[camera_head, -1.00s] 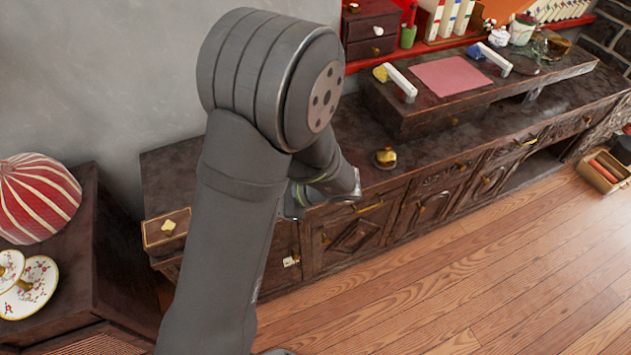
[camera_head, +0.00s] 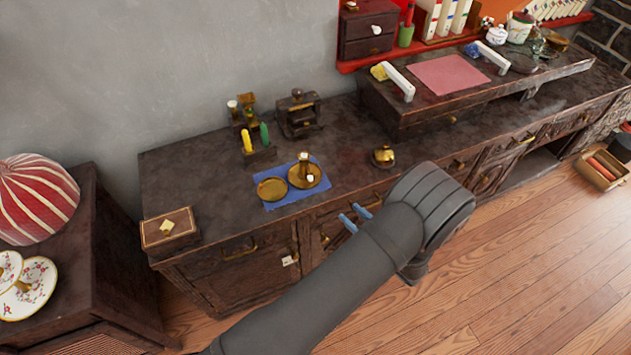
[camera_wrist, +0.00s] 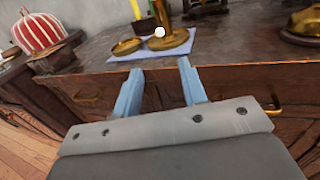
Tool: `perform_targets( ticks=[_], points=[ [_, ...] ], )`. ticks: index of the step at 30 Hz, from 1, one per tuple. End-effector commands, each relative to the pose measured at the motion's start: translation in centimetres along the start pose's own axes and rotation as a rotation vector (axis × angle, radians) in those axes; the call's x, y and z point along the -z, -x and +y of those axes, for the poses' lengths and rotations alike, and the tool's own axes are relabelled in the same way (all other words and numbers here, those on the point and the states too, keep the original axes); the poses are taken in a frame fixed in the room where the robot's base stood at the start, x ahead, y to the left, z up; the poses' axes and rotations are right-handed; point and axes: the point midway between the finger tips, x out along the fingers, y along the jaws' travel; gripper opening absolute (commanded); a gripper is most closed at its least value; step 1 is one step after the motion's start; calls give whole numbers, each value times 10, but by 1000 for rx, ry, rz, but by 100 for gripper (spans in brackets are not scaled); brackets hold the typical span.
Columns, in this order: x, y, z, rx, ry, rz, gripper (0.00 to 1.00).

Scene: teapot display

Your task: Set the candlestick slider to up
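The brass candlestick (camera_head: 304,172) stands upright on a blue cloth (camera_head: 285,203) near the cabinet's front edge. Its white slider knob (camera_head: 310,178) shows low, near the round base; the same knob is in the wrist view (camera_wrist: 159,32). A brass lid or dish (camera_head: 271,189) lies beside it on the left. My gripper (camera_head: 354,216) is in front of the cabinet, to the right of and nearer than the candlestick. In the wrist view my gripper (camera_wrist: 160,72) has its two blue fingers apart with nothing between them. The candlestick is beyond the fingertips, not touched; its top is cut off there.
A stand with yellow and green candles (camera_head: 256,148) and a dark press-like object (camera_head: 299,114) stand behind the cloth. A brass bell (camera_head: 384,156) is to the right. A wooden box (camera_head: 169,229) sits on the left corner. The left top is mostly clear.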

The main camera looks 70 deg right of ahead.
Motion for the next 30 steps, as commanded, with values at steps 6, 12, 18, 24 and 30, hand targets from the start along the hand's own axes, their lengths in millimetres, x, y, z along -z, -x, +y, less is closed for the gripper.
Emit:
perform_targets(
  ticks=[6, 12, 18, 24, 30],
  points=[
    [0, -45, 2, -7, 1, 1, 39],
    [0, -90, 2, -7, 1, 1, 39],
    [0, -130, 2, -7, 1, 1, 39],
    [0, -154, 2, -4, 1, 1, 39],
    [0, -162, 1, -3, 1, 1, 39]
  ],
)
